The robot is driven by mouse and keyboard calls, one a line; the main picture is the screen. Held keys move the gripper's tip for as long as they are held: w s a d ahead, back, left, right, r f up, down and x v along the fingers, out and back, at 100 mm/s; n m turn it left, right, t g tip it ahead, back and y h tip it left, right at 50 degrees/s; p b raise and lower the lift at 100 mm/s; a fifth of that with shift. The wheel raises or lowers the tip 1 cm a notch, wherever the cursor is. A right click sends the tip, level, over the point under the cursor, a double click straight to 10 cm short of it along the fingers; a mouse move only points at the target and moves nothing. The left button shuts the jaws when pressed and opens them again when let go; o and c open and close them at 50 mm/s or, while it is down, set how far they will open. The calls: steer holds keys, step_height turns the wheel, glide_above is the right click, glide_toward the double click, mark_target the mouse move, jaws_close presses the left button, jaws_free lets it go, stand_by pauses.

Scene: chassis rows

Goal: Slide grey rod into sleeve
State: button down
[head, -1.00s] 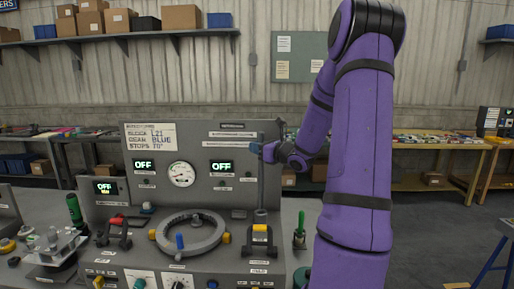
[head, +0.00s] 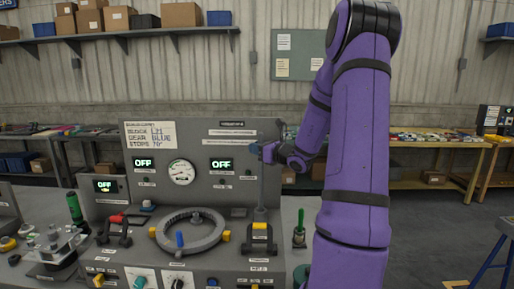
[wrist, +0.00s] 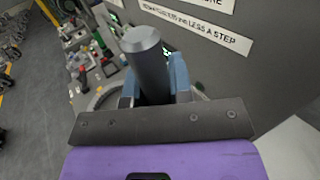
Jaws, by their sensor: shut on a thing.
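The grey rod (wrist: 148,65) stands upright in my gripper (head: 264,152). Its round top end faces the wrist camera, and bluish finger pads show around it. In the head view the rod (head: 262,185) is a thin grey upright line against the grey panel, running down from my gripper. A short grey collar (head: 260,214), which looks like the sleeve, sits under it at the console's back edge. The rod's lower end lines up with the collar, but I cannot tell whether it is inside. The wrist view hides the lower end.
A grey ring with colored blocks (head: 190,234) lies left of the collar. A black bracket with a yellow part (head: 259,240) stands in front of it. A green-handled tool (head: 299,228) stands to the right. The upright panel (head: 215,195) is close behind.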

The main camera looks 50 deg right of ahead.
step_height(320, 180, down, 7)
stand_by(2.9)
steer(key=c, duration=0.9)
jaws_free()
steer(key=shift+c, duration=0.2)
steer(key=shift+s, duration=0.15)
steer(key=s, duration=1)
steer(key=shift+s+d, duration=0.25)
steer(key=shift+d, duration=0.2)
